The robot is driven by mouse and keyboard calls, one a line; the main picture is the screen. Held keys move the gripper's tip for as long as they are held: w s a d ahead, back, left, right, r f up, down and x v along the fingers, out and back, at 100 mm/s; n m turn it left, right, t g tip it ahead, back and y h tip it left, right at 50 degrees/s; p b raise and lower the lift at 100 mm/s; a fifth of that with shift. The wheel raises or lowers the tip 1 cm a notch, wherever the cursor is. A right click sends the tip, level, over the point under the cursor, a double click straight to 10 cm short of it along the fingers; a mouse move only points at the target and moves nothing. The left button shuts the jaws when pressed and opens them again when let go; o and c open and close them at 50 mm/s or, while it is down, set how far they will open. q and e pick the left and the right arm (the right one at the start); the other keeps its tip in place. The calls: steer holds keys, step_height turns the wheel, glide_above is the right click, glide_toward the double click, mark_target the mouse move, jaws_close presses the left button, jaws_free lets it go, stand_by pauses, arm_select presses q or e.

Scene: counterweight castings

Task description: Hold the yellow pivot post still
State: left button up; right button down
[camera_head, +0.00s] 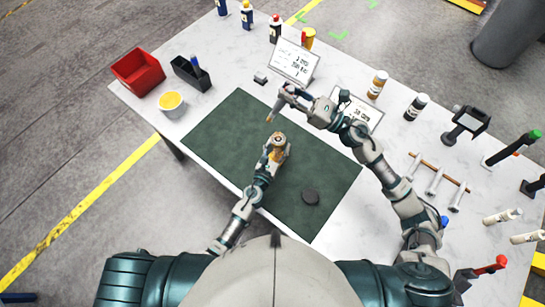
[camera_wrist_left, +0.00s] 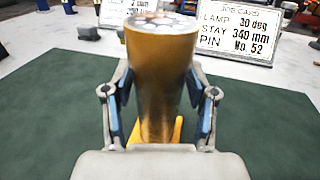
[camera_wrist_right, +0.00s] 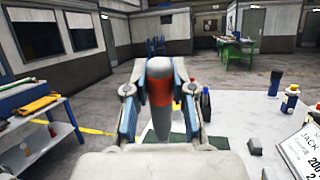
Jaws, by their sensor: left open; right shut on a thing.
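The yellow pivot post (camera_wrist_left: 160,85) stands between the two fingers of my left gripper (camera_wrist_left: 160,120) in the left wrist view. Its top is a pale grey disc, and a yellow foot shows below. In the head view the post (camera_head: 278,140) is on the dark green mat (camera_head: 225,125). My left gripper (camera_head: 274,152) is open around it. My right gripper (camera_head: 291,93) is shut on a grey tapered thing with an orange-red band (camera_wrist_right: 160,85), above the mat's far edge. Its grey tip (camera_head: 273,114) points down towards the post.
A red bin (camera_head: 138,72), a black caddy (camera_head: 190,74) and a yellow-filled tub (camera_head: 171,102) stand at the left. Two cards (camera_head: 294,62) (camera_head: 358,110) stand behind the mat. Bottles and rods occupy the right side.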

arm_select(q)
steer(key=shift+x, duration=1.3)
jaws_close()
steer(key=shift+o, duration=0.4)
jaws_free()
jaws_close()
